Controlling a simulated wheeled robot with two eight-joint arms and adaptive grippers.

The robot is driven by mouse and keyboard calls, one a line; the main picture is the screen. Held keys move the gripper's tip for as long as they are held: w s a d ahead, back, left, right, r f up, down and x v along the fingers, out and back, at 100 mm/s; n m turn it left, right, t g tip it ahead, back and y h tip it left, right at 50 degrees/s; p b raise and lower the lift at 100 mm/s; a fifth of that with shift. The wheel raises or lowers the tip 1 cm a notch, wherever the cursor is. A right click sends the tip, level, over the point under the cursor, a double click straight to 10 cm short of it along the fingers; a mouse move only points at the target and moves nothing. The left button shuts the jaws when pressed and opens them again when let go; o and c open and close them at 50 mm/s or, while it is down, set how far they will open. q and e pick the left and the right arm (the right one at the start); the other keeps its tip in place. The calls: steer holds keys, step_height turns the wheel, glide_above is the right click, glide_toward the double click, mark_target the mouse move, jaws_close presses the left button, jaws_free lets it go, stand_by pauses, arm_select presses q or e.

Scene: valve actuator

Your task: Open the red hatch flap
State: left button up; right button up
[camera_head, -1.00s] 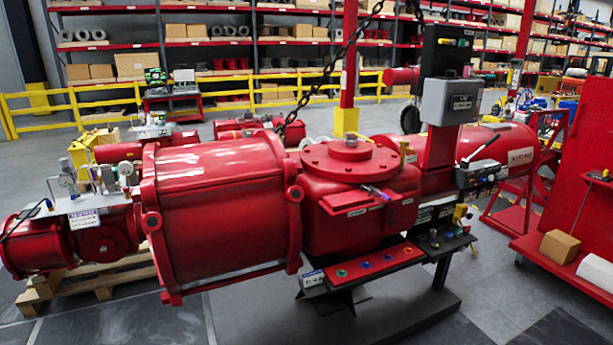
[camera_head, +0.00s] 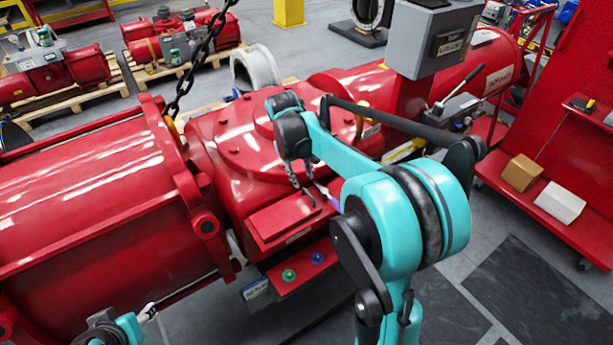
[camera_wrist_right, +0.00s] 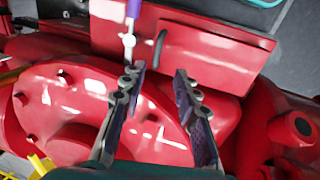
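The red hatch flap (camera_head: 283,222) is a flat red plate on the near side of the red central housing (camera_head: 235,135). It looks closed in the head view. In the right wrist view the flap (camera_wrist_right: 215,38) carries a dark curved handle (camera_wrist_right: 160,48). A screwdriver-like tool with a purple handle (camera_wrist_right: 133,8) lies beside that handle. My right gripper (camera_head: 308,192) is above the housing near the flap. In the wrist view its fingers (camera_wrist_right: 158,80) are apart and empty, with the handle just beyond the tips. My left gripper (camera_head: 148,312) shows only partly at the lower left.
A large red cylinder (camera_head: 85,190) fills the left, with a hanging chain (camera_head: 190,65) beside it. A grey box (camera_head: 435,38) stands behind. A red rack with a cardboard box (camera_head: 521,172) is at right. Floor at lower right (camera_head: 540,290) is free.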

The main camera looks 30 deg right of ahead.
mark_target(308, 192)
steer(key=f, duration=0.2)
steer(key=d+f, duration=0.1)
steer(key=f, duration=0.1)
steer(key=d+f, duration=0.1)
steer(key=f, duration=0.1)
steer(key=shift+w+f+b, duration=0.35)
steer(key=shift+s+f, duration=0.1)
steer(key=shift+f, duration=0.2)
jaws_close()
